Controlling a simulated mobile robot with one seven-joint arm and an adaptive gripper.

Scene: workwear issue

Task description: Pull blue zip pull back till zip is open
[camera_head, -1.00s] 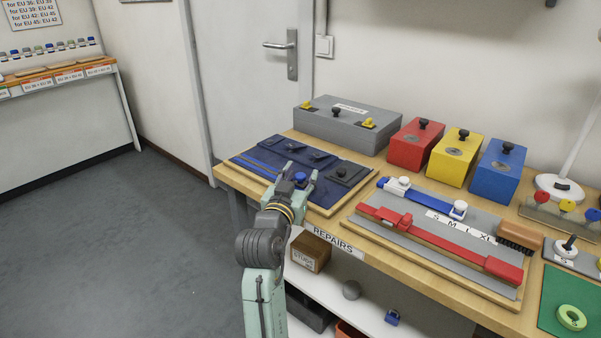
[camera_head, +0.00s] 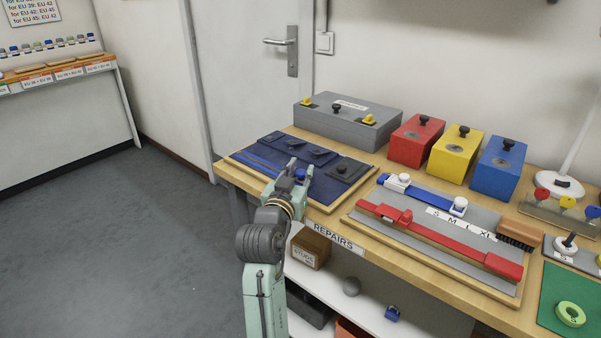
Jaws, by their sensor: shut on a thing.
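The navy board (camera_head: 330,195) lies at the left end of the bench, with a blue strip (camera_head: 262,163) along its left side and dark knobbed pieces on it. The blue zip pull (camera_head: 300,174) shows between the fingers of my gripper (camera_head: 300,168), near the board's front edge. My gripper is shut on the pull, with a finger at each side. My arm comes up from below and hides the board's front left part. The state of the zip under the gripper is hidden.
A grey box (camera_head: 348,128) stands behind the board. Red (camera_head: 409,146), yellow (camera_head: 448,163) and blue (camera_head: 490,176) boxes stand at the back. A grey panel with a red slide bar (camera_head: 445,239) lies to the right. The floor at left is clear.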

